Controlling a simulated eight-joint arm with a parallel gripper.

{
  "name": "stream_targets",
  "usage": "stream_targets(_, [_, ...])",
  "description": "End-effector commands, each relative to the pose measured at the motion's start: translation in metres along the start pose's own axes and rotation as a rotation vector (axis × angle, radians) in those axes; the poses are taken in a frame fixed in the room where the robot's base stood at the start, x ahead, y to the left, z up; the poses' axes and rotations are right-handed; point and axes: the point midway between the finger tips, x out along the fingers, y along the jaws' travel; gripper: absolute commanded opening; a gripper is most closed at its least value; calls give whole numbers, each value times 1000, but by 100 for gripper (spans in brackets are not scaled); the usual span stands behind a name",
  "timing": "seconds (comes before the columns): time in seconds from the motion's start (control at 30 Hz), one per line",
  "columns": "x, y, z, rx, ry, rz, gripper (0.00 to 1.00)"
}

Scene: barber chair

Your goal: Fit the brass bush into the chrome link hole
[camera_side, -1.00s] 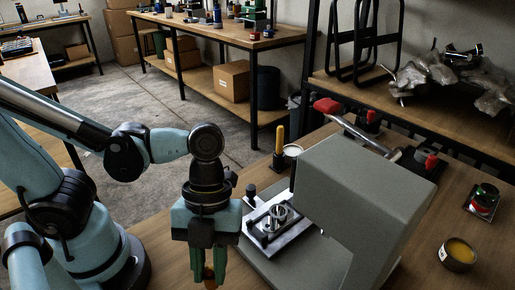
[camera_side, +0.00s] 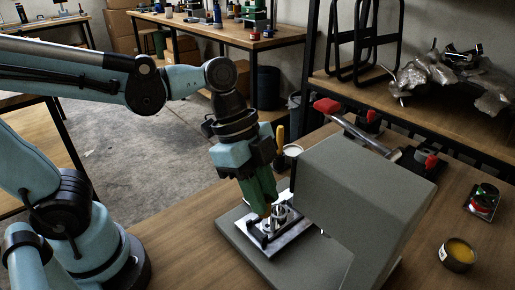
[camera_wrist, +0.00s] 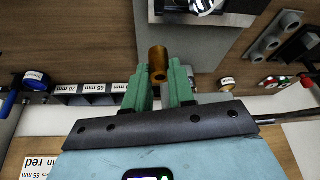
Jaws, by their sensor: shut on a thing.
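The brass bush (camera_wrist: 157,62) is a small hollow cylinder held between the green fingertips of my gripper (camera_wrist: 160,80) in the wrist view. In the side view my gripper (camera_side: 266,200) is tilted, with its fingertips just above the near left part of the bright fixture plate (camera_side: 287,238); the bush is barely visible there. The chrome link (camera_side: 283,214) sits on that plate, partly hidden behind the fingers. In the wrist view part of the chrome link (camera_wrist: 205,5) shows at the top edge, apart from the bush. The link's hole is not clearly visible.
A large grey press body (camera_side: 365,190) stands close right of the fixture, with a red-handled lever (camera_side: 328,106) above. A yellow-handled tool (camera_side: 280,135) and a white-filled tin (camera_side: 292,150) stand behind. An open tin (camera_side: 458,253) is far right.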

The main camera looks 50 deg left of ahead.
Motion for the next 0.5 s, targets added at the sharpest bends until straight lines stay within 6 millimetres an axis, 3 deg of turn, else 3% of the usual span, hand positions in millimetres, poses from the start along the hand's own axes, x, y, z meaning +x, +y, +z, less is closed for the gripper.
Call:
stream_targets(0.2, [-16, -46, -1, -330, -1, -139, 0])
stream_targets(0.5, [-20, -67, 3, -500, -1, -207, 0])
